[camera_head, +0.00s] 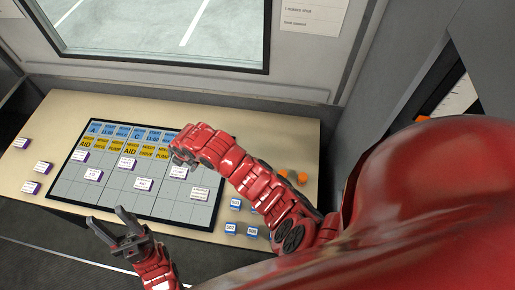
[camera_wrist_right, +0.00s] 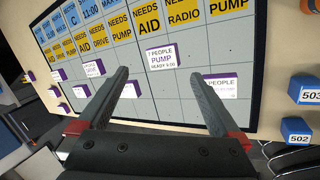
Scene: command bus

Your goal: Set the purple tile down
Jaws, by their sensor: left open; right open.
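Several white-faced purple tiles lie on the board (camera_head: 62,188). One purple tile (camera_head: 178,173), reading "7 PEOPLE PUMP" in the right wrist view (camera_wrist_right: 161,57), lies flat on the grid beyond and between the fingertips of my right gripper (camera_wrist_right: 163,80). Another purple tile (camera_wrist_right: 220,87) is beside the right-hand fingertip; touching or apart, I cannot tell. My left gripper (camera_head: 107,220) is open and empty, over the front edge of the board.
Several more purple tiles (camera_head: 42,167) lie on the table left of the board. Blue blocks (camera_head: 230,228) and orange pieces (camera_head: 302,178) sit on the table right of it. Blue and yellow header labels (camera_head: 125,132) line the board's far side. A wall with a window stands behind.

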